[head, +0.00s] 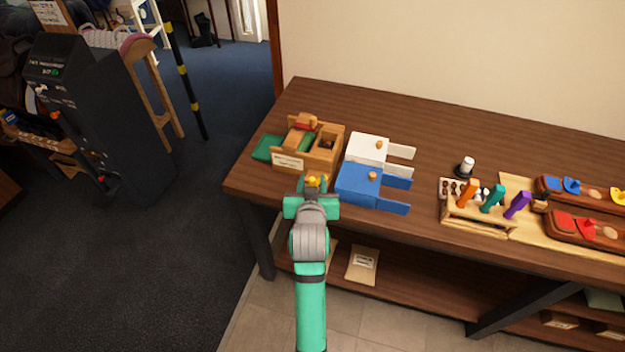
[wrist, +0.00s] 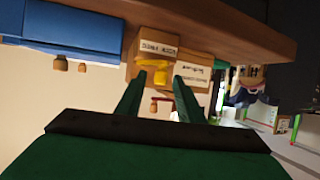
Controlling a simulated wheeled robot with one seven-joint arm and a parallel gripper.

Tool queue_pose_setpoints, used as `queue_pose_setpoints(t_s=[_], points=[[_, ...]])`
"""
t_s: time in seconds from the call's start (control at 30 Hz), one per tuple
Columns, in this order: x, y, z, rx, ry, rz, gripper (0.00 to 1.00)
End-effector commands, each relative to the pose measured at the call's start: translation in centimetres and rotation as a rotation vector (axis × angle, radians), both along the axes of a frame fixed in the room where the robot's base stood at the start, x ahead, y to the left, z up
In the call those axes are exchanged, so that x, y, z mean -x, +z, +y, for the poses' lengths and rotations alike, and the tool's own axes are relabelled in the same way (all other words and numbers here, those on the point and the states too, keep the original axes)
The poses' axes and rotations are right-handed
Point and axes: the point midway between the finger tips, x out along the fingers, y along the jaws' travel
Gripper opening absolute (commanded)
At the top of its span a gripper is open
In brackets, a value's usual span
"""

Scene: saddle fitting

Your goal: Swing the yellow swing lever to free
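In the wrist view the yellow lever (wrist: 152,72) sits against a labelled wooden block (wrist: 160,46). My green gripper (head: 312,186) is at the table's front edge. In the wrist view its two fingers (wrist: 158,80) are apart, with the lever seen between and beyond their tips. Nothing is held, and I cannot tell whether a finger touches the lever. My gripper and arm hide part of the lever's mount in the head view.
A labelled wooden box (head: 323,158) with a green piece (head: 266,149) stands at left. White (head: 366,148) and blue (head: 358,184) boxes stand close on the right. The table (head: 430,130) behind is clear.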

Motion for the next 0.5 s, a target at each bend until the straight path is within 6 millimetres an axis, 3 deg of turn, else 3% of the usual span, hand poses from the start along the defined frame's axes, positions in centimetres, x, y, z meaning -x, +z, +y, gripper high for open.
queue_pose_setpoints(t_s=[0.3,0.5], points=[[5.6,2.2,0.2,0.0,0.0,0.0,0.34],[7.9,3.2,0.3,0.0,0.0,0.0,0.34]])
